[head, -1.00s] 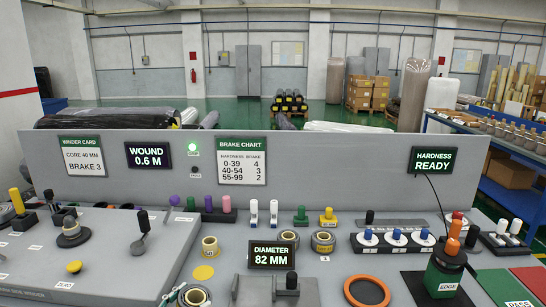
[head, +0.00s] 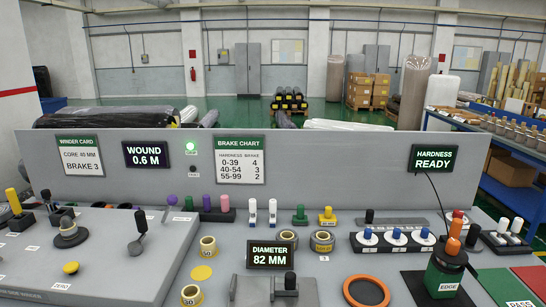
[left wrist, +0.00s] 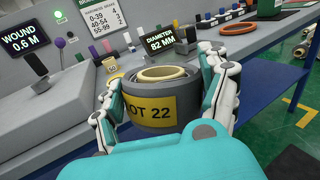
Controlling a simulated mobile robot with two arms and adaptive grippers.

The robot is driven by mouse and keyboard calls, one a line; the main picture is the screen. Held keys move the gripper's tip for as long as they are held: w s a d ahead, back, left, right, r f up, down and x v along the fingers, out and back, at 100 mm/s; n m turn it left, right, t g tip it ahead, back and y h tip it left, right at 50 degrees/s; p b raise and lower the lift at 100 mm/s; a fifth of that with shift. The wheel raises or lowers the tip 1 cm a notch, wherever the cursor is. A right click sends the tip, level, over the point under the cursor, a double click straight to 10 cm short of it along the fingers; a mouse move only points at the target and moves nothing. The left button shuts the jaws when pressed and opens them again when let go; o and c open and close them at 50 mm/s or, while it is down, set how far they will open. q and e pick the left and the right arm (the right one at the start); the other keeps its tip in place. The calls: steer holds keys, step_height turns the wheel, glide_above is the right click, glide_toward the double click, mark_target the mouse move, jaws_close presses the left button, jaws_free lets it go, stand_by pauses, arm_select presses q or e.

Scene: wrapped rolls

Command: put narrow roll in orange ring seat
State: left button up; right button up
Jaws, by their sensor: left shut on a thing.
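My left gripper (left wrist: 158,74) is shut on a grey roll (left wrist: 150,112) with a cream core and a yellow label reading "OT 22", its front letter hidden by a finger. The roll is upright between the two fingers. The left gripper and this roll do not show in the head view. The orange ring seat (head: 366,291) lies flat on the grey console in the head view, right of the diameter display (head: 271,255), with nothing standing in it. My right gripper is in neither view.

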arm_select(q)
steer(key=s+r+n+t+y, duration=0.2)
steer(key=s+r+n+y, duration=0.2)
steer(key=s+y, duration=0.3)
steer(key=shift+s+r+n+y, duration=0.2)
steer(key=shift+s+n+y, duration=0.15)
steer(key=shift+n+y, duration=0.3)
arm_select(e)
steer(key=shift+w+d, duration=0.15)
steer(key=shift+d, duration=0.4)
arm_select(q)
steer(key=shift+a, duration=0.1)
steer(key=shift+a, duration=0.1)
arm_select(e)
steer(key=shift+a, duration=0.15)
